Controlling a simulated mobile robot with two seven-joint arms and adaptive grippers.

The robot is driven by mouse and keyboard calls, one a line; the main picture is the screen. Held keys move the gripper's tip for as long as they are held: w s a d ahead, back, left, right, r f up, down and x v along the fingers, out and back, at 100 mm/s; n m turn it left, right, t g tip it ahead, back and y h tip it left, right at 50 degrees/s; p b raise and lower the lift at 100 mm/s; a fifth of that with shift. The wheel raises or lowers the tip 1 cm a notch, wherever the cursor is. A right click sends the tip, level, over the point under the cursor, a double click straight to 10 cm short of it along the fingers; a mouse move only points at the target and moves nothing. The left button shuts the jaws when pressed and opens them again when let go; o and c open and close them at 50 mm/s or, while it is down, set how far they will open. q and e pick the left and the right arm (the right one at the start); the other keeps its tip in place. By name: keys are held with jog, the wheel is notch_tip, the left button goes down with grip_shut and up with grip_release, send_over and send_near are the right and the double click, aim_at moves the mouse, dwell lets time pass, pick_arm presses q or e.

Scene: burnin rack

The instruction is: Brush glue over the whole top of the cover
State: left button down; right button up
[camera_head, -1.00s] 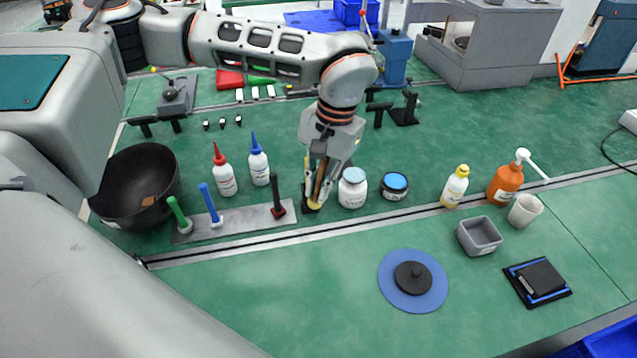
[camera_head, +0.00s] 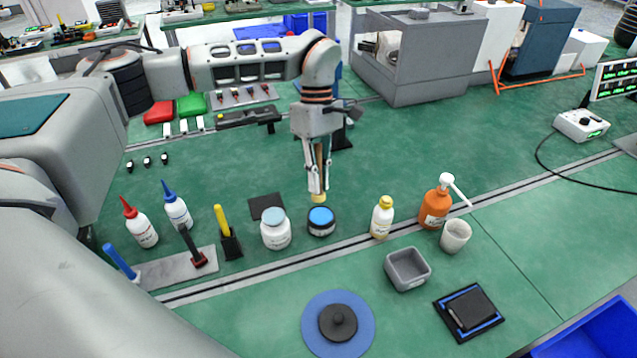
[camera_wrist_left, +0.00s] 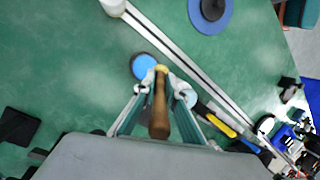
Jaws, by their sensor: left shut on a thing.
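My left gripper (camera_head: 316,180) points down, shut on a brush with a brown wooden handle (camera_wrist_left: 158,110) and a pale yellow tip (camera_head: 318,197). The tip is just behind a dark pot with a blue top (camera_head: 321,222); I cannot tell whether they touch. In the left wrist view the tip is beside the blue top (camera_wrist_left: 144,66). A flat dark rectangular piece (camera_head: 472,307) on a blue-edged black base lies at the right front; it may be the cover. My right gripper is not in view.
A white jar (camera_head: 276,232) stands left of the pot. A yellow-capped bottle (camera_head: 382,218), an orange pump bottle (camera_head: 435,206), a cup (camera_head: 455,236) and a grey bin (camera_head: 407,270) stand right. A blue disc (camera_head: 361,330) with a black knob lies in front.

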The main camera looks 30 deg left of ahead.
pick_arm(q)
jog(key=shift+w+a+n+h, duration=0.1)
jog(key=shift+w+n+h, duration=0.2)
jog(key=shift+n, duration=0.5)
jog(key=shift+w+a+n+t, duration=0.2)
jog(key=shift+n+t, duration=0.1)
jog(key=shift+n, duration=0.6)
jog(key=shift+f, duration=0.1)
notch_tip(320, 180, down, 3)
jog(key=b, duration=0.3)
jog(key=shift+w+f, duration=0.1)
jog(key=shift+f, duration=0.1)
jog(key=shift+f+b, duration=0.8)
jog(key=shift+b, duration=0.05)
jog(key=shift+f+b, duration=0.4)
